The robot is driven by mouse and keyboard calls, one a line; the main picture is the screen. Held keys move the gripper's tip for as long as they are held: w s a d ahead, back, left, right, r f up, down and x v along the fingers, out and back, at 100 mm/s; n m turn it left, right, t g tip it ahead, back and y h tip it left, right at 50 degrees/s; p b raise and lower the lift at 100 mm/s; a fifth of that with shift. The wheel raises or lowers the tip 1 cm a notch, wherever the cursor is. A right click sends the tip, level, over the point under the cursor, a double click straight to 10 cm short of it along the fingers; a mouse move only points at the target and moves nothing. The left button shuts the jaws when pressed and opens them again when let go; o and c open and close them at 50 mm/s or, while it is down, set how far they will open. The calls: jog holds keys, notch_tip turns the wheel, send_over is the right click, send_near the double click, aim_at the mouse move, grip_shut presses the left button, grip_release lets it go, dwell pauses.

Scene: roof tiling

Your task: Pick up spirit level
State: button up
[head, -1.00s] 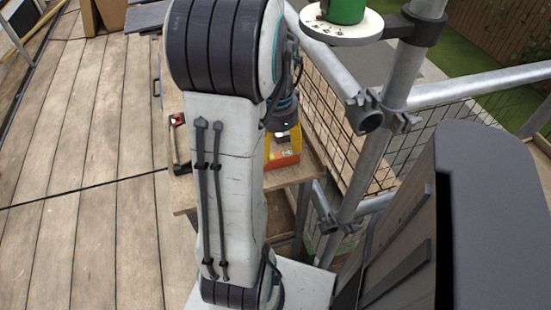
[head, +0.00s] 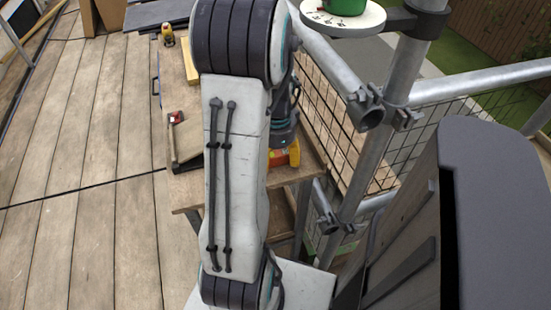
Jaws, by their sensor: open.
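A pale yellow bar (head: 190,60) lies near the far end of the wooden bench, left of my arm's elbow. It may be the spirit level; it is too small to be sure. My gripper (head: 284,147) hangs at the end of my forearm, low over the near right part of the bench. My upper arm hides much of it, and its fingertips do not show clearly. Nothing is visibly held. A red and yellow object (head: 293,154) shows just below my wrist; I cannot tell whether they touch.
The bench (head: 186,193) also carries a dark board with a wooden edge and red piece (head: 184,140), and a small yellow tool (head: 167,36) stands beyond. Scaffold tubes (head: 398,95) and mesh close off the right. The plank deck (head: 85,150) at left is clear.

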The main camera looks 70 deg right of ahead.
jog(key=shift+f, duration=0.2)
jog(key=shift+o, duration=0.2)
grip_shut()
dwell(0.4)
